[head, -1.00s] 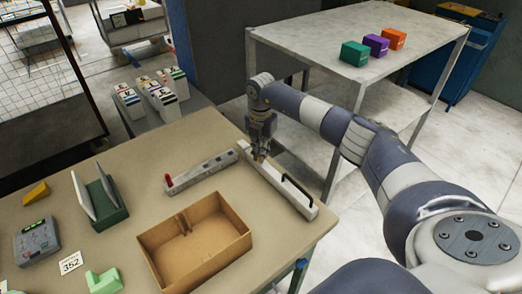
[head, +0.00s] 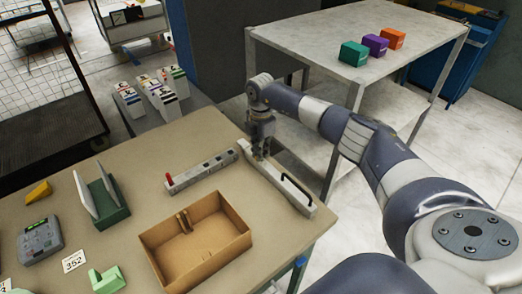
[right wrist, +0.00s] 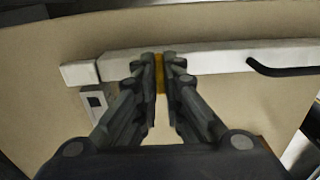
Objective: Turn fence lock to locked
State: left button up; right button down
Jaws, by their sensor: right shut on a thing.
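The fence is a long white bar (head: 289,190) with a black handle, lying along the right side of the table. It also crosses the right wrist view (right wrist: 222,58). My right gripper (head: 261,156) points down at the far end of the bar. In the right wrist view its fingers (right wrist: 160,62) are shut on a small yellow-orange lock knob (right wrist: 159,74). The fingers hide most of the knob, so I cannot tell which way it is turned. My left gripper is not in view.
A grey strip with a red knob (head: 201,172) lies just left of the fence. An open cardboard box (head: 241,246) stands in front. A green holder (head: 115,216) and a grey device (head: 40,241) are at the left. A side table (head: 330,58) stands behind my right arm.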

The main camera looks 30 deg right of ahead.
jog(key=shift+w+r, duration=0.1)
jog(key=c, duration=1.7)
grip_release()
notch_tip(320, 180, up, 12)
